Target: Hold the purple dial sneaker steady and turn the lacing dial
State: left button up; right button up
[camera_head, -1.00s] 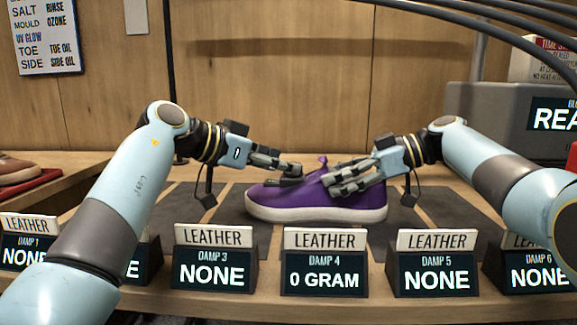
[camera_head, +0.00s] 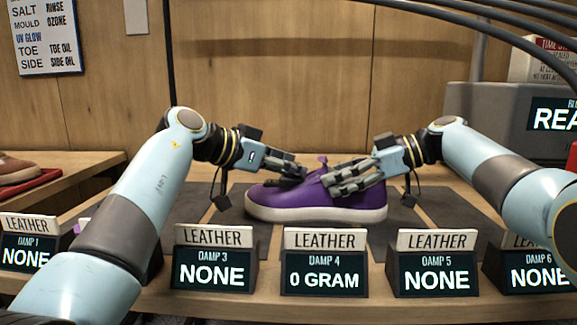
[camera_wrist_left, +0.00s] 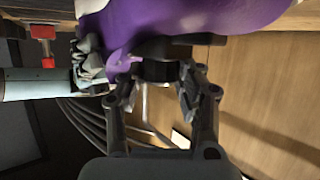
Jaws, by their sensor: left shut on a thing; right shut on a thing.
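The purple sneaker (camera_head: 290,201) with a white sole sits on a dark mat, toe to the left, in the head view. It also shows at the top of the left wrist view (camera_wrist_left: 215,14). My left gripper (camera_head: 299,174) is at the top front of the shoe. In the left wrist view its fingers (camera_wrist_left: 158,84) are shut on the black lacing dial (camera_wrist_left: 157,70); the head view mostly hides the dial. My right gripper (camera_head: 333,183) is shut on the sneaker near its heel, fingers across the upper.
Several label stands line the front edge, such as DAMP 4 reading 0 GRAM (camera_head: 325,278) and DAMP 3 reading NONE (camera_head: 211,277). A brown shoe (camera_head: 17,170) lies on a red mat at the left. A grey machine (camera_head: 490,110) stands behind at the right.

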pick_arm(q)
jog(key=shift+f+m+g, duration=0.1)
jog(key=shift+m+g, duration=0.2)
jog(key=shift+g, duration=0.1)
jog(key=shift+w+a+m+g+h, duration=0.15)
jog(key=shift+m+g+h, duration=0.55)
jog(key=shift+m+g, duration=0.4)
jog(key=shift+w+m+g+h, duration=0.1)
jog(key=shift+m+g+h, duration=0.5)
jog(key=shift+m+g, duration=1.15)
jog(key=shift+g, duration=0.25)
jog(key=o, duration=1.2)
jog(key=v, duration=1.2)
